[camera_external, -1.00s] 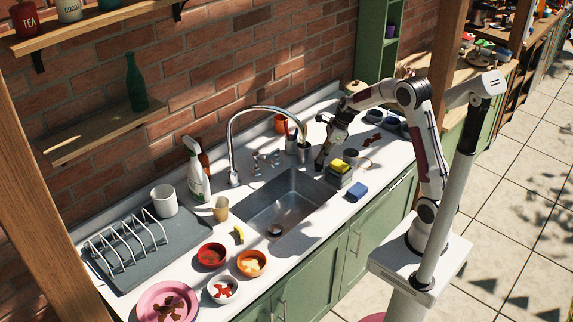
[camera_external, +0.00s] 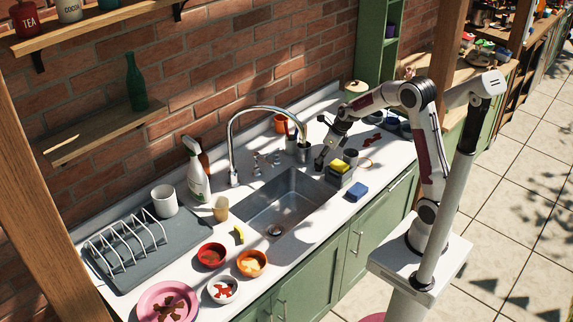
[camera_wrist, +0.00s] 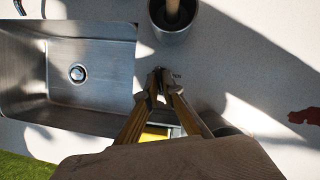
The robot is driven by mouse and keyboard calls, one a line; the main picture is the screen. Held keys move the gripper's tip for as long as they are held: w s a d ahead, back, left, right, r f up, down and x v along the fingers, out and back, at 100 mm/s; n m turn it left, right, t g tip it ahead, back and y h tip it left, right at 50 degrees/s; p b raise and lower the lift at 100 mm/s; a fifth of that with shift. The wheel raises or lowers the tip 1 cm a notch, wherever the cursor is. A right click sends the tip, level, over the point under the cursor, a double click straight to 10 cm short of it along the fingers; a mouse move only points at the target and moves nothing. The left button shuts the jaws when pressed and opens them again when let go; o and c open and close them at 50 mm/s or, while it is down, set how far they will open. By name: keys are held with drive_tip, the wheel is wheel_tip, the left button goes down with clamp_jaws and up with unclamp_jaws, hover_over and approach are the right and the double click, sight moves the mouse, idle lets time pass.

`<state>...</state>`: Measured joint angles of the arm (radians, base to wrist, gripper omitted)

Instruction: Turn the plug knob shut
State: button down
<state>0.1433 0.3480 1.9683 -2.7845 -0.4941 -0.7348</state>
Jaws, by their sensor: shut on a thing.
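My gripper (camera_external: 321,164) points down at the counter by the sink's right end. In the wrist view my gripper (camera_wrist: 160,82) has its fingertips close together around a small dark thing (camera_wrist: 159,71), which I take to be the plug knob; the fingers hide most of it. Small dark marks show on the counter just right of the tips, too small to read. The steel sink (camera_external: 247,208) is empty, and its round drain (camera_wrist: 77,73) shows in the wrist view; I cannot tell whether the plug is raised or seated.
A utensil pot (camera_external: 304,153) stands close behind my gripper. A caddy with a yellow sponge (camera_external: 340,166) is close to its right, with a blue sponge (camera_external: 358,190) in front. The tall faucet (camera_external: 231,150) arches over the sink's back edge.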

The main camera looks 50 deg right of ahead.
drive_tip(key=shift+m, duration=0.3)
idle(0.4)
drive_tip(key=c, duration=2.2)
unclamp_jaws()
drive_tip(key=shift+r, duration=0.1)
drive_tip(key=shift+v, duration=3.65)
drive_tip(key=shift+s+a, duration=0.1)
